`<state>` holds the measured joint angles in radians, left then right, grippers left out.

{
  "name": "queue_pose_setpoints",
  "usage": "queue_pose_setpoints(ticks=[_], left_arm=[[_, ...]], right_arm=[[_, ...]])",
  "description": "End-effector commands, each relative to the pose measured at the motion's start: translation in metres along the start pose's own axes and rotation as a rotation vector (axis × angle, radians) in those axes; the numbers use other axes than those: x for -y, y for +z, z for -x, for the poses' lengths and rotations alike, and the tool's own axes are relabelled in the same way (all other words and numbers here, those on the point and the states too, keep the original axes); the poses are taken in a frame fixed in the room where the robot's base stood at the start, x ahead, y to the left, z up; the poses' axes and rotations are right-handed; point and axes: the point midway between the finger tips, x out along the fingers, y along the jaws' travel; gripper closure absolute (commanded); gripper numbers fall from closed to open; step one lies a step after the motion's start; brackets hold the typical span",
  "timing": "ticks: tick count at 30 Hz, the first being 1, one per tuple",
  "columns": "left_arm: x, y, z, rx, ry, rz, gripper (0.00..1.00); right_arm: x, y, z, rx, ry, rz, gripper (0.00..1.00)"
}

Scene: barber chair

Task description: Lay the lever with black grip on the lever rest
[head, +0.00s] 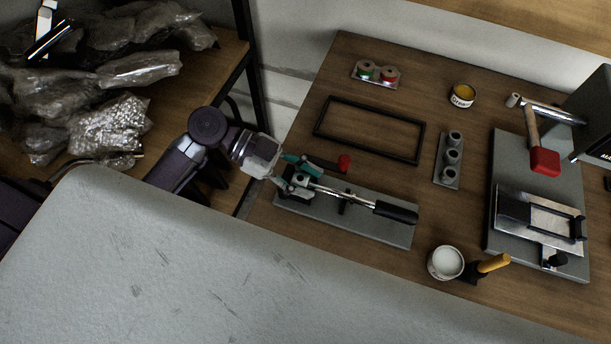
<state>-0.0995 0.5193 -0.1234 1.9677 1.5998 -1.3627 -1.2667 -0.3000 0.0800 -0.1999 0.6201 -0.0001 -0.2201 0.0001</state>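The lever with black grip (395,212) lies low over a long grey base plate (375,231) in the head view. Its silver rod runs left towards a small pivot assembly, and its black grip points right. A small dark upright post (345,200) stands at the rod's middle and may be the lever rest; I cannot tell whether they touch. My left gripper (297,175) is at the plate's left end, by the pivot, far from the black grip. Its teal-padded fingers look spread, and it partly hides the pivot. My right gripper is out of view.
Beside the gripper lies a dark bar with a red end (344,162). A black frame (368,130) lies behind. A white cup (446,263) and yellow-handled brush (492,264) stand front right. A red mallet (544,160) and grey press plate (507,180) are at right.

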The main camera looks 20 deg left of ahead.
Motion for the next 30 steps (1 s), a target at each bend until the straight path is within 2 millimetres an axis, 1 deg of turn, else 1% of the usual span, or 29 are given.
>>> queue_pose_setpoints(ticks=[1, 4, 7, 8, 9, 15, 19, 24, 30], left_arm=[[-0.003, 0.009, -0.002, 0.018, 0.009, 0.016, 0.58], [-0.003, 0.004, 0.000, 0.017, 0.010, 0.016, 0.58], [-0.003, -0.007, 0.005, 0.017, 0.009, 0.016, 0.58], [-0.003, -0.004, 0.008, 0.020, 0.008, 0.015, 0.58], [-0.002, 0.001, 0.016, 0.021, 0.006, 0.013, 0.58], [-0.001, -0.003, 0.054, 0.016, 0.003, 0.009, 0.58], [-0.001, -0.005, 0.070, 0.013, 0.002, 0.007, 0.58], [-0.001, -0.007, 0.079, 0.010, 0.002, 0.006, 0.58], [0.000, -0.008, 0.080, 0.009, 0.001, 0.004, 0.58]], right_arm=[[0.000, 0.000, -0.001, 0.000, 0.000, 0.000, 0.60], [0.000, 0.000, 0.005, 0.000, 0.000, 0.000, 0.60], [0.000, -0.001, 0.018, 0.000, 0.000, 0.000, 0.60], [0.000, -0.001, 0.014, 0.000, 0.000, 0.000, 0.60], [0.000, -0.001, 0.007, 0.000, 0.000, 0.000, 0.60], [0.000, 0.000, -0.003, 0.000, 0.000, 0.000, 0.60], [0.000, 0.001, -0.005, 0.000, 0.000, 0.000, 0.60], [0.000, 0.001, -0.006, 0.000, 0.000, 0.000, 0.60], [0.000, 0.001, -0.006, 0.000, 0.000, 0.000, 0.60]])
